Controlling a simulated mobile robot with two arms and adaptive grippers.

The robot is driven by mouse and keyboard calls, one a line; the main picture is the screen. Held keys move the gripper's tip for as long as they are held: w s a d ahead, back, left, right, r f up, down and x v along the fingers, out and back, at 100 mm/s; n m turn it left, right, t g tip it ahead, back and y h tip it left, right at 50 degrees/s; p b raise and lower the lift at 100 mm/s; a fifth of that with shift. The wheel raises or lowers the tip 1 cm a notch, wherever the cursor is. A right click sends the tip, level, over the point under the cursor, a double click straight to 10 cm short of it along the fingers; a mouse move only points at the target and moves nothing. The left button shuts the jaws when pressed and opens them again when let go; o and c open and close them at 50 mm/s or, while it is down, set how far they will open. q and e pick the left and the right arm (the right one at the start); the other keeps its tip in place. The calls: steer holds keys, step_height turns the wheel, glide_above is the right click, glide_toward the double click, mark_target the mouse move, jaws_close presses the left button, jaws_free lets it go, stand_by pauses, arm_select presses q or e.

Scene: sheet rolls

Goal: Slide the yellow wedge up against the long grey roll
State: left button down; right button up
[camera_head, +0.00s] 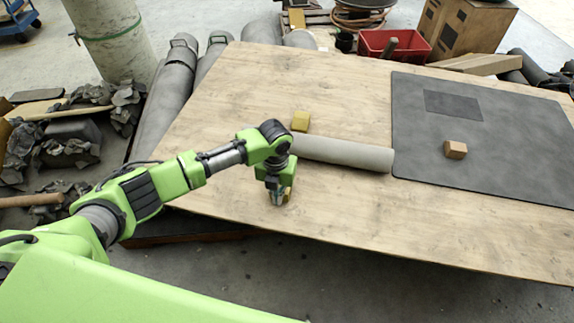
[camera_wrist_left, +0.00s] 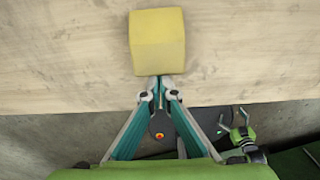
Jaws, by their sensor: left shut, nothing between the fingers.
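The long grey roll (camera_head: 345,154) lies on the wooden table, its left end partly behind my left arm. A yellow block (camera_head: 289,193), taken as the wedge, sits on the near side of the roll, apart from it, mostly hidden by my left gripper (camera_head: 277,199). In the left wrist view the yellow wedge (camera_wrist_left: 158,42) stands just beyond the fingertips of my left gripper (camera_wrist_left: 158,90). The gripper is shut and empty. I cannot tell whether it touches the wedge. The roll is not seen in the wrist view. My right gripper is not clearly seen.
Another yellow block (camera_head: 300,121) stands just behind the roll's left part. A dark mat (camera_head: 500,165) with an orange-brown block (camera_head: 455,149) lies on the right. The table's (camera_head: 430,227) front edge is close to my left gripper. Bare wood lies right of the gripper.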

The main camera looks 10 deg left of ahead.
arm_select(q)
steer(key=shift+w+b, duration=0.6)
steer(key=shift+w, duration=0.25)
arm_select(e)
steer(key=shift+w+d+f, duration=0.15)
steer(key=shift+d+f, duration=0.3)
steer(key=shift+f, duration=0.2)
arm_select(q)
steer(key=shift+w, duration=0.35)
arm_select(e)
steer(key=shift+f, duration=0.3)
arm_select(q)
steer(key=shift+w+b, duration=1.2)
steer(key=shift+b, duration=0.15)
arm_select(e)
steer(key=shift+f, duration=1.1)
arm_select(q)
steer(key=shift+w+f+b, duration=0.1)
steer(key=shift+w+b, duration=0.2)
steer(key=shift+w, duration=0.05)
arm_select(e)
steer(key=shift+f, duration=0.25)
arm_select(q)
steer(key=shift+w+b, duration=0.3)
arm_select(e)
steer(key=shift+w+f, duration=0.1)
steer(key=shift+f, duration=0.1)
